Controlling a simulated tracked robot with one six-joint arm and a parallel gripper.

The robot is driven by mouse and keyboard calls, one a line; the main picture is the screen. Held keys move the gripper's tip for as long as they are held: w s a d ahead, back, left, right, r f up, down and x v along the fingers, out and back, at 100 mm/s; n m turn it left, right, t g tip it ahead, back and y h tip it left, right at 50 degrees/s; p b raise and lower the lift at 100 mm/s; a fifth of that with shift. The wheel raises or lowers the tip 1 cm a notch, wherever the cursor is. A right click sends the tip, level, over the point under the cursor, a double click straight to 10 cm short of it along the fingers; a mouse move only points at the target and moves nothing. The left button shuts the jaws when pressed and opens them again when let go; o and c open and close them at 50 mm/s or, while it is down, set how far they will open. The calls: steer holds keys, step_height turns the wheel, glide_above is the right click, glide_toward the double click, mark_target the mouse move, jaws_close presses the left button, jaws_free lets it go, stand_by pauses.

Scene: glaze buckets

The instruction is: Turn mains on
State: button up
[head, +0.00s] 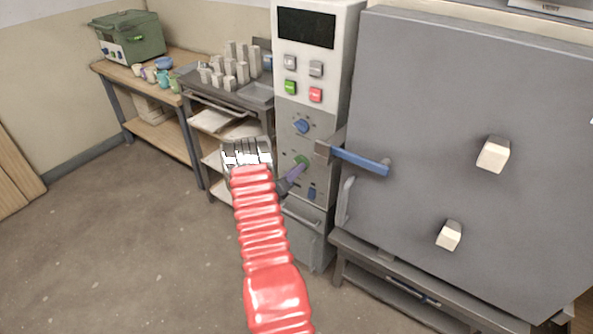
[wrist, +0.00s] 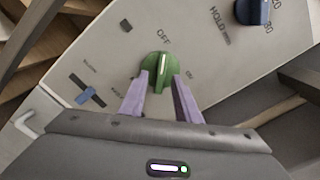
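The green knob (head: 301,162) is on the grey lower part of the control column (head: 318,150). In the wrist view, the green knob (wrist: 158,72) has a raised bar with a white mark. The bar stands nearly upright, its mark towards the word OFF. A smaller label to its right is hard to read. My gripper (head: 296,171) is at the panel in front of the knob. In the wrist view, the purple fingers of my gripper (wrist: 160,78) are apart, one on each side of the knob's lower part, with gaps to the bar. Contact with the knob's rim cannot be told.
A blue knob (head: 302,126) sits above, and a blue switch (head: 311,193) below. The big grey door (head: 450,130) with a blue handle (head: 362,161) is close on the right. A trolley with grey posts (head: 236,66) stands left. The floor at left is clear.

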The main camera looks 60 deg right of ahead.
steer(key=shift+d, duration=0.2)
jaws_close()
stand_by(0.3)
